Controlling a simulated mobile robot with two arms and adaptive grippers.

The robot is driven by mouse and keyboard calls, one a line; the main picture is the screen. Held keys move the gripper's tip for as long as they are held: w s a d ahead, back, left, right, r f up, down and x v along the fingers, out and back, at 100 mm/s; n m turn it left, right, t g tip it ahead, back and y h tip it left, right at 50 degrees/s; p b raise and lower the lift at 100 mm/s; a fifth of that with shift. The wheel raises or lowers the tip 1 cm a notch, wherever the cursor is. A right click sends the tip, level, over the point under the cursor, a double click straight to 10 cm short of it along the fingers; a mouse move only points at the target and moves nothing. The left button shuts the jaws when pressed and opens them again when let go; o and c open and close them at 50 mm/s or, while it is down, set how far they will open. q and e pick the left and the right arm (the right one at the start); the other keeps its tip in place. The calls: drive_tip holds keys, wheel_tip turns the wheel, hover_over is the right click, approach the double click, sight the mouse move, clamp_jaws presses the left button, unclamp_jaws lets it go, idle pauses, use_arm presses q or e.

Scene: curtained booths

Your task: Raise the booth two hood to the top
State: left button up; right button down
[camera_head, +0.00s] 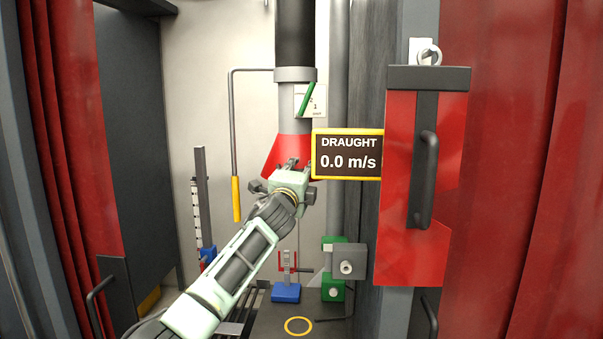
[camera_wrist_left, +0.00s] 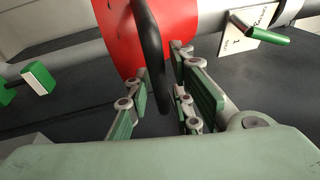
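A red flared hood (camera_head: 271,154) hangs at the lower end of the vertical duct in the booth, partly hidden by my left gripper and a display. In the wrist view the red hood (camera_wrist_left: 185,22) fills the top middle, with a dark curved handle (camera_wrist_left: 149,45) in front of it. My left gripper (camera_head: 296,166) is at the hood's front. In the wrist view its green-padded fingers (camera_wrist_left: 161,95) stand apart, with the handle between them. I cannot tell whether the pads touch the handle. My right gripper is not in view.
A draught display (camera_head: 347,165) reads 0.0 m/s, close right of my left gripper. A red panel with a dark handle (camera_head: 426,180) stands farther right. A green lever (camera_head: 307,99) is on the duct above. Red curtains (camera_head: 63,130) flank the booth. A blue-based stand (camera_head: 286,292) is below.

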use_arm(q)
drive_tip(key=shift+o, duration=0.7)
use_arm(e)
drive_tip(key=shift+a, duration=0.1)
use_arm(q)
drive_tip(key=v, duration=1.2)
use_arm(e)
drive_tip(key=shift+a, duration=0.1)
use_arm(q)
drive_tip(key=shift+f, duration=0.1)
